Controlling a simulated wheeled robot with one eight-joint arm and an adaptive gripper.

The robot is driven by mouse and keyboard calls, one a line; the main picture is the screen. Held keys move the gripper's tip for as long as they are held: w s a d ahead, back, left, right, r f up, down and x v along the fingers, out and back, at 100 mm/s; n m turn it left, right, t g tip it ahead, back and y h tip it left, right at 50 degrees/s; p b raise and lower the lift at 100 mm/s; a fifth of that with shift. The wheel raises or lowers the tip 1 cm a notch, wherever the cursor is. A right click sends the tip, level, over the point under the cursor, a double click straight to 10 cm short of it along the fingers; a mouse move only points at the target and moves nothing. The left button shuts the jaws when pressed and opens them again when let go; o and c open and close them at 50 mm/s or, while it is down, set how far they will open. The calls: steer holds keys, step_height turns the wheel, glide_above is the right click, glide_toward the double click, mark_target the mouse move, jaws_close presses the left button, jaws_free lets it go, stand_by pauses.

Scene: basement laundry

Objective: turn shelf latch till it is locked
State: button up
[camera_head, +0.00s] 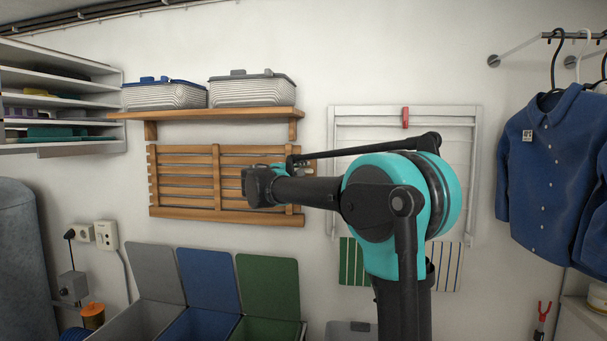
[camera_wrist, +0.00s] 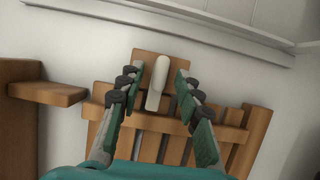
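The latch (camera_wrist: 157,84) is a cream lever on a small wooden plate (camera_wrist: 143,62) in the wrist view. Its lever stands nearly upright in the picture, leaning slightly right at the top. The plate is at the edge of the slatted wooden shelf rack (camera_wrist: 236,134). My gripper (camera_wrist: 157,76) is open, with one finger left and one right of the lever and gaps on both sides. In the head view the wooden rack (camera_head: 185,182) hangs on the wall, and my arm covers its right part. I cannot make out the latch there.
A wooden wall shelf (camera_head: 205,113) with two lidded baskets (camera_head: 165,96) is above the rack. Three lidded bins (camera_head: 208,280) stand below. A white folding wall rack (camera_head: 478,150) is behind my arm. Blue shirts (camera_head: 550,150) hang at the right.

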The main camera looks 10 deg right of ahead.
steer(key=v, duration=1.2)
steer(key=shift+d, duration=0.1)
steer(key=s+d+f+m+g+y, duration=0.15)
steer(key=s+d+f, duration=0.3)
steer(key=f, duration=0.45)
steer(key=s+d+f+m+g+y, duration=0.1)
steer(key=s+d+f+g, duration=0.2)
steer(key=d+f, duration=0.35)
steer(key=s+d+f+m+g+y, duration=0.15)
steer(key=s+d+f, duration=0.25)
steer(key=f, duration=0.6)
steer(key=s+a+f+m+g+y, duration=0.2)
steer(key=s+f+m+y, duration=0.4)
steer(key=s+f, duration=1.5)
step_height(320, 180, down, 3)
steer(key=shift+s+a+f+g+y, duration=0.25)
steer(key=shift+s+g+y, duration=0.1)
steer(key=shift+g+y, duration=0.45)
